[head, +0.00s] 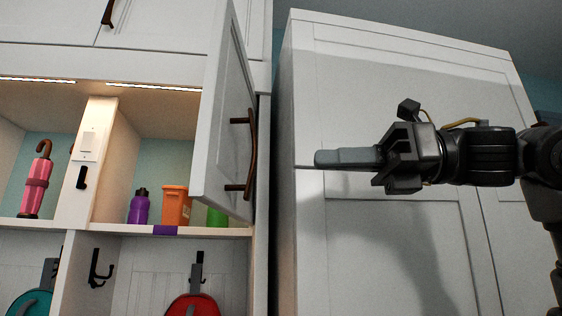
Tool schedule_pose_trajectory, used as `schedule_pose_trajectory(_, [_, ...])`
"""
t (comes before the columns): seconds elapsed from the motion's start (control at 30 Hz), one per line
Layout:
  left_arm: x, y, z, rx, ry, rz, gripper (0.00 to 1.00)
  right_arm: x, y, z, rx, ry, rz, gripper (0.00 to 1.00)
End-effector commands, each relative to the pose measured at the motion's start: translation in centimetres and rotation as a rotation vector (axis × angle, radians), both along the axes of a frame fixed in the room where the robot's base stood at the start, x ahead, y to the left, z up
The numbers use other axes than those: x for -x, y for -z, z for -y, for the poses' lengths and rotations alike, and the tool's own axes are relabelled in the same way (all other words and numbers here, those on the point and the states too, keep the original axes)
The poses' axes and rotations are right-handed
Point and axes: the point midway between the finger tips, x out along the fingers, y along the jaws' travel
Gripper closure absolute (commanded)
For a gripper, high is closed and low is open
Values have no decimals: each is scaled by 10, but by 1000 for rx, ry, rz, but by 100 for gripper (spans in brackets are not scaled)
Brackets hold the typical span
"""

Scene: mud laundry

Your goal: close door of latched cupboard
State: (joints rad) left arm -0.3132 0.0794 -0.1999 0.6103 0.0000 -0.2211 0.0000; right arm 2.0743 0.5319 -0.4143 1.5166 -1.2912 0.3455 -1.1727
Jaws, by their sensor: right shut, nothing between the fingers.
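The cupboard door (224,110) is a white panel standing open at the middle of the head view. It swings out toward me from the right side of its lit cubby. A brown bar handle (252,150) is on its face. My right gripper (318,158) is shut and empty, pointing left. It appears to the right of the door and its handle, with a gap between them in the picture. The cubby (150,150) behind the door is exposed, and part of it is hidden by the door. My left gripper is not in view.
The cubby holds a purple bottle (139,207), an orange container (175,206) and a green item (217,216). A pink umbrella (36,184) stands in the left cubby. A tall white cabinet (390,80) stands behind my right arm. Hooks and bags hang below the shelf.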

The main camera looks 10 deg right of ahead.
Motion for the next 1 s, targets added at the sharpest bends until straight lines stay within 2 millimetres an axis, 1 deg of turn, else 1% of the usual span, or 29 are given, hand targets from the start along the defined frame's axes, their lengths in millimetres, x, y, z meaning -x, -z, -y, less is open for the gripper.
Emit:
schedule_pose_trajectory(0.13, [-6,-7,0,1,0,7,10,-5,-1,-24,2,-4,-1,100])
schedule_pose_trajectory(0.37, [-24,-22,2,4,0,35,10,-16,-2,-73,2,-8,-2,100])
schedule_pose_trajectory(0.5, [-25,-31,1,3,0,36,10,-22,-3,-98,1,-8,-2,100])
schedule_pose_trajectory(0.6, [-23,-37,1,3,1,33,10,-25,-3,-112,0,-8,-2,100])
schedule_pose_trajectory(0.7, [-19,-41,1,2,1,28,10,-27,-2,-122,0,-7,-2,100])
schedule_pose_trajectory(0.8, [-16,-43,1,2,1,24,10,-29,-1,-128,-1,-5,-2,100])
schedule_pose_trajectory(1.0, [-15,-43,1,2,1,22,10,-30,0,-131,-1,-5,-2,100])
